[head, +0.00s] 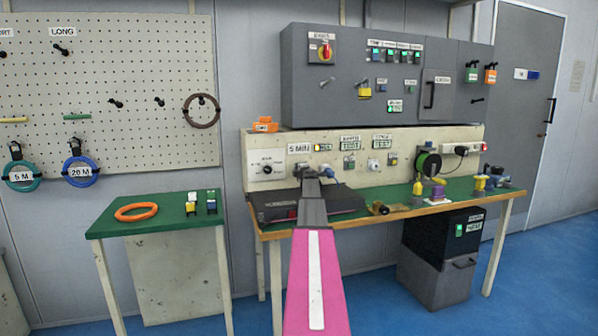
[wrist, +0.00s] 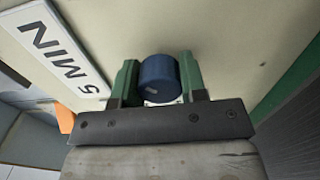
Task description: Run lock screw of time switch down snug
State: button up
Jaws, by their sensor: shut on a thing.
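A short blue round knob (wrist: 158,80), which looks like the lock screw, sits between the two green fingertips of my gripper (wrist: 157,88) in the wrist view. The fingers touch it on both sides, and it stands against the cream panel. The white "5 MIN" plate (wrist: 55,48) is beside it; this plate also shows in the head view (head: 299,149). A dial switch (head: 266,168) is on the panel left of the plate. In the head view my gripper (head: 306,172) reaches the panel just below the plate and hides the knob. The gap under the knob's head cannot be seen.
A flat dark unit (head: 270,207) lies on the green bench under my arm. A blue plug (head: 329,168) is close to the gripper's right. Spools and small parts stand farther right on the bench. A grey cabinet (head: 300,95) overhangs the panel.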

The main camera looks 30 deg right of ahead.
jog(key=m, duration=0.4)
jog(key=shift+s+f+m, duration=0.15)
jog(key=shift+s+m, duration=0.15)
dwell(0.5)
jog(key=o, duration=0.9)
jog(key=shift+w, duration=0.1)
jog(key=v, duration=1.1)
jog(key=shift+a, duration=0.1)
jog(key=shift+o, duration=0.2)
